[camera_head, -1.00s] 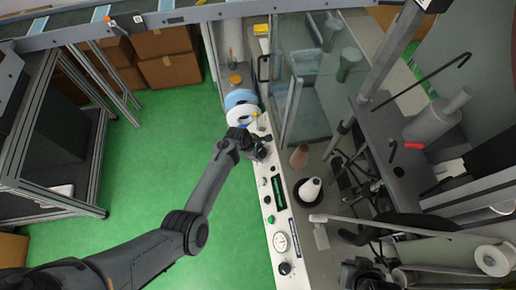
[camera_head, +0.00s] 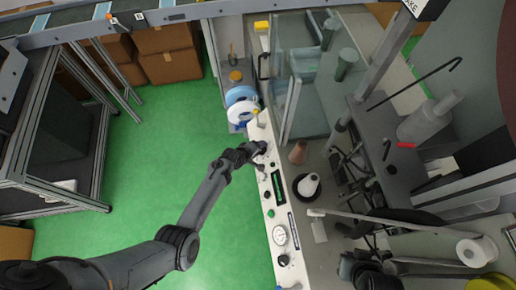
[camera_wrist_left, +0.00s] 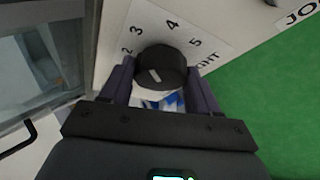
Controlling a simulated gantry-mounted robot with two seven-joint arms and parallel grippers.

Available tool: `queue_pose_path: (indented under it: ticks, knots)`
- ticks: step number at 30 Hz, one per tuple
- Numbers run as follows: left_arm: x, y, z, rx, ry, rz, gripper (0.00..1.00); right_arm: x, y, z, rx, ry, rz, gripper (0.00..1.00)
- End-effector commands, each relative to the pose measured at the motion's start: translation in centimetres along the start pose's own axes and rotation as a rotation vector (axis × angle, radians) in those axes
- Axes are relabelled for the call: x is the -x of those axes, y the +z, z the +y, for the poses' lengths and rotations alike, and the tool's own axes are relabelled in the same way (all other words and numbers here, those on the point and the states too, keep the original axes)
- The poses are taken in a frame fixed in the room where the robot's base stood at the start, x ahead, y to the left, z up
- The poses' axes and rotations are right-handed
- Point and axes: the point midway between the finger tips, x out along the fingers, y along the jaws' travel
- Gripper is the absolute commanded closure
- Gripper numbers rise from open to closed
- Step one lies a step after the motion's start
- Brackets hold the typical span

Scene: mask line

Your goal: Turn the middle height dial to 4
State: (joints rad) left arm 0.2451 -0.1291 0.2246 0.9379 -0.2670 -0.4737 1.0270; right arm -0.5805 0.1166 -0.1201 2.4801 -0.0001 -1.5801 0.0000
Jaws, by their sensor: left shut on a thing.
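The black round height dial (camera_wrist_left: 160,65) shows in the left wrist view, with a short white mark on its face toward the lower left. The printed numbers 2, 3, 4 and 5 arc around its far side on the white panel, with a partly hidden label ending in HT. My left gripper (camera_wrist_left: 160,88) is shut on the dial, one finger on each side. In the head view my left gripper (camera_head: 261,149) is at the white control panel (camera_head: 262,215) and hides the dial. My right gripper is not seen.
The panel carries a dark display (camera_head: 279,187), a green button (camera_head: 271,213) and a round gauge (camera_head: 279,235). Thread cones (camera_head: 308,186) stand to the right of it. A glass guard (camera_head: 308,95) rises behind. Green floor (camera_head: 150,180) is clear on the left.

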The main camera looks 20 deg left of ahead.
Motion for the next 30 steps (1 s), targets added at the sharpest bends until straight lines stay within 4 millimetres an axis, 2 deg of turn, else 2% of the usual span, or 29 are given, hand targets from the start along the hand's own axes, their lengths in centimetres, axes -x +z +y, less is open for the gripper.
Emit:
queue_pose_path:
  ticks: [15, 30]
  knots:
    - [-0.2, 0.0, -0.7, -0.358, 0.185, 0.019, 0.70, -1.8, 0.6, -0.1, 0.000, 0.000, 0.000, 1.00]
    - [-0.1, 0.0, -0.6, -0.458, 0.237, 0.026, 0.70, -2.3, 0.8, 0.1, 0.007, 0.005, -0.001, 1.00]
